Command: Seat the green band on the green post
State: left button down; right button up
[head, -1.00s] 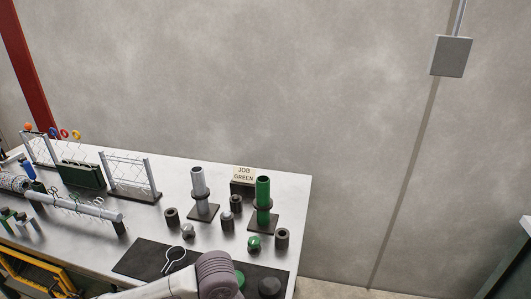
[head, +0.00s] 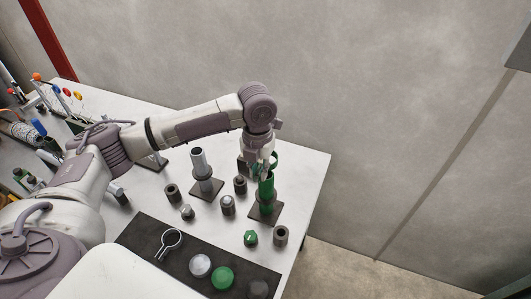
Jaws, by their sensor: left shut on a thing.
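The green post (head: 266,188) stands upright on a dark square base (head: 265,214) near the table's right edge. My left gripper (head: 267,164) reaches down at the top of this post and is shut. A green curved piece, which looks like the green band (head: 274,160), shows at its fingers, by the post's upper end. The fingers partly hide it, and I cannot tell whether it is around the post or touching it. My right gripper is not in view.
A grey post (head: 198,163) stands to the left. Dark cylinders (head: 280,236) and a green nut-like piece (head: 250,238) stand around the posts. A black mat (head: 140,240) in front bears a ring-headed tool (head: 170,240), a grey disc (head: 200,265) and a green disc (head: 222,278).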

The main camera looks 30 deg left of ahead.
pick_arm(q)
jog(key=shift+s+a+f, duration=0.1)
jog(key=shift+s, duration=0.2)
jog(key=shift+s+f, duration=0.1)
jog(key=shift+f, duration=0.25)
notch_tip(320, 180, down, 13)
jog(key=b, duration=0.5)
jog(key=shift+f+b, duration=0.2)
jog(key=shift+b, duration=0.2)
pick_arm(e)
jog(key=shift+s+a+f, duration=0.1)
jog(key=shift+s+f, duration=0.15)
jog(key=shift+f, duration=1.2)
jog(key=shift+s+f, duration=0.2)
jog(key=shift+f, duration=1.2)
pick_arm(q)
jog(key=c, duration=1)
grip_release()
jog(key=shift+c, duration=0.2)
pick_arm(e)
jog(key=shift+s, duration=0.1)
